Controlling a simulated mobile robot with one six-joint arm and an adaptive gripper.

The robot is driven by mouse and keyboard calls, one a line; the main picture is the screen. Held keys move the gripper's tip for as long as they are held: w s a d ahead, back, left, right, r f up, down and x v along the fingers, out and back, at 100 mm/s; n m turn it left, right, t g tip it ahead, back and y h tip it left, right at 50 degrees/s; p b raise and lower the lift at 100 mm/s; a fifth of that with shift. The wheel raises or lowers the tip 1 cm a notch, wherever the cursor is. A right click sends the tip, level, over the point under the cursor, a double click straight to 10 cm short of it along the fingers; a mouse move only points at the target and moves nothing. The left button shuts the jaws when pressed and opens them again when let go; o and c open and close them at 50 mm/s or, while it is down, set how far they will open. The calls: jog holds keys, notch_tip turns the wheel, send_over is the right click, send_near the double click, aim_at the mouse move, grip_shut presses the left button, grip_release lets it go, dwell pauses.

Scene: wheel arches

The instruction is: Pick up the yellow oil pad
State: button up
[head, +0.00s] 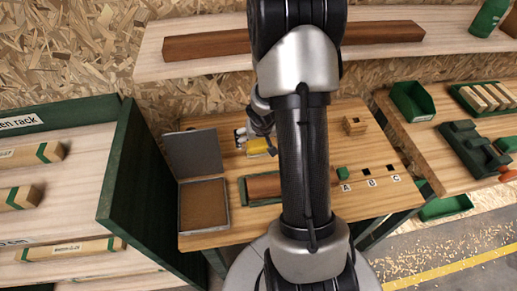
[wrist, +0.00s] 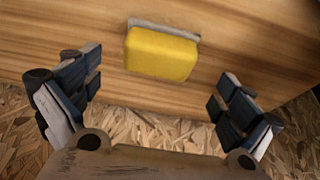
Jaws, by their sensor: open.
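The yellow oil pad (wrist: 161,54) is a soft-edged yellow block with a grey backing strip along its far side. It rests on the wooden bench in the wrist view. In the head view the yellow oil pad (head: 257,147) shows just left of my arm. My gripper (wrist: 158,98) is open, its two fingers wide apart, with nothing between them. The pad lies ahead of the fingertips, between their lines and apart from both. In the head view my gripper (head: 243,138) is beside the pad, partly hidden by my arm.
An open grey box (head: 203,203) stands at the bench's left. A tray (head: 243,190) with a brown wooden piece lies partly behind my arm. Holes marked A, B and C (head: 393,168) and a small wooden block (head: 354,125) are at the right. A green-sided rack (head: 150,190) stands left.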

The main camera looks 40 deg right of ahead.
aim_at(258, 143)
jog(key=b+x, duration=0.1)
jog(key=x, duration=0.1)
jog(key=b+x, duration=0.1)
jog(key=x, duration=0.1)
jog(key=shift+s+d+f, duration=0.1)
jog(key=shift+s+f, duration=0.05)
jog(key=shift+f, duration=0.15)
jog(key=shift+r, duration=0.15)
jog(key=c, duration=1.3)
